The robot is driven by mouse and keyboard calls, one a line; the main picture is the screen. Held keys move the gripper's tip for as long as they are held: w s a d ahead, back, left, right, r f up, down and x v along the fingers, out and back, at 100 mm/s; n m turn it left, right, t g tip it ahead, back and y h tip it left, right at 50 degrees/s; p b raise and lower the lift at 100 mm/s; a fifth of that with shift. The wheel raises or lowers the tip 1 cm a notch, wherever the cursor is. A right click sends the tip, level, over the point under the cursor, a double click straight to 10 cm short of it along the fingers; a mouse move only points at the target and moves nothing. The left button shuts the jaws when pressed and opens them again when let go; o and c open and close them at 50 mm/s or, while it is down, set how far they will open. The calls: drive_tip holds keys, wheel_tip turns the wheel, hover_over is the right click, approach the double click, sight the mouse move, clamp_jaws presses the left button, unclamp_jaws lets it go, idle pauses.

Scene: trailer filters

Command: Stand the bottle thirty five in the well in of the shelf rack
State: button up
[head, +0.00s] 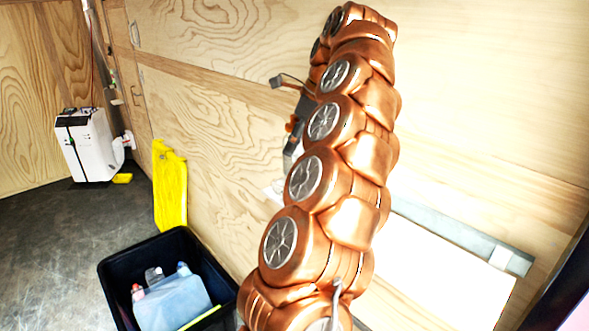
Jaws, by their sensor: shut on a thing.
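My copper arm rises through the middle of the head view and hides much of what lies behind it. Part of my gripper (293,125), dark and grey, shows at the arm's left side in front of the plywood wall. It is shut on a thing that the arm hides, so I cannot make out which. A white shelf surface (440,270) with a grey strip (455,235) along its back shows to the right of the arm. I cannot make out a rack well or a number on any bottle.
A black bin (125,270) at the lower left holds a pale blue container (175,302) and small bottles with red and blue caps. A yellow panel (170,185) leans at the wall. A white machine (88,145) stands at the back left. The dark floor (50,235) is clear there.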

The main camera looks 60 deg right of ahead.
sight(295, 158)
drive_tip(key=shift+f+b, duration=0.8)
drive_tip(key=shift+f, duration=0.25)
drive_tip(key=shift+f+p, duration=0.35)
drive_tip(key=shift+f, duration=0.9)
drive_tip(key=shift+f, duration=0.15)
drive_tip(key=o, duration=1.5)
drive_tip(key=shift+r, duration=0.25)
